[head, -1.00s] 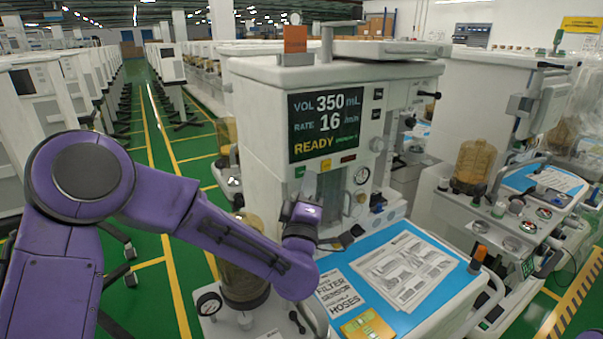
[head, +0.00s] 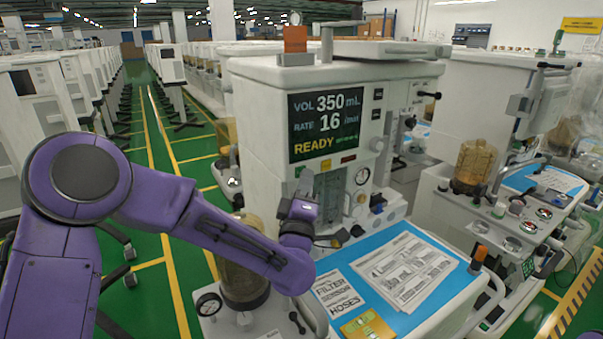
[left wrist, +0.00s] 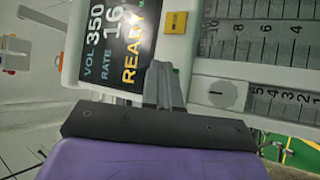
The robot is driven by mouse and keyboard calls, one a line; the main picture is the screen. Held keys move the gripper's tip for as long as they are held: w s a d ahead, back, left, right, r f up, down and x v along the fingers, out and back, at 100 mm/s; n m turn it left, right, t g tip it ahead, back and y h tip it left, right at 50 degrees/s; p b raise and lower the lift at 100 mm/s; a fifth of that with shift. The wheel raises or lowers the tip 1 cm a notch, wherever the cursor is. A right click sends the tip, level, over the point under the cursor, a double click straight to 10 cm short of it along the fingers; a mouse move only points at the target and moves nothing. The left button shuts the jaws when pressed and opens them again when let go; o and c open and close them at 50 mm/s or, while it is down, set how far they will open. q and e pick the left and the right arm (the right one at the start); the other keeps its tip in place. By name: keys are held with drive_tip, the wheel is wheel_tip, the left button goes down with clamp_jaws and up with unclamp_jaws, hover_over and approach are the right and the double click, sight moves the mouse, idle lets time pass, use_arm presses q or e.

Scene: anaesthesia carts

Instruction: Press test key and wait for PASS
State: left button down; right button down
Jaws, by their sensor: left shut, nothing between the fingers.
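The white anaesthesia machine (head: 262,150) has a dark screen (head: 324,125) reading VOL 350 mL, RATE 16 and READY; the same screen shows sideways in the left wrist view (left wrist: 115,40). A yellow key (head: 325,165) sits under the screen and shows plainly in the left wrist view (left wrist: 176,22). A green key beside it is largely hidden by my gripper. I cannot read the key labels. My left gripper (head: 304,183) is shut and empty, its fingertips (left wrist: 160,68) by the panel beside the yellow key. Whether they touch is unclear. My right gripper is out of view.
A blue mat (head: 400,265) with printed sheets (head: 405,268) covers the worktop at right. An amber canister (head: 243,270) stands below my left arm. A flow-tube panel (head: 328,195) and a gauge (head: 362,176) lie beside the gripper. Another cart (head: 475,165) stands at right.

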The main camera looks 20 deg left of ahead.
use_arm(q)
drive_tip(key=shift+w+a, duration=0.1)
drive_tip(key=shift+a, duration=0.05)
idle(0.5)
drive_tip(key=shift+s+d+b, duration=0.4)
drive_tip(key=shift+s+d, duration=0.15)
drive_tip(key=shift+d, duration=0.15)
drive_tip(key=shift+d, duration=0.1)
drive_tip(key=s+d+b, duration=0.1)
drive_tip(key=d, duration=0.1)
drive_tip(key=s+d, duration=0.1)
drive_tip(key=s, duration=0.1)
drive_tip(key=shift+d+b, duration=0.4)
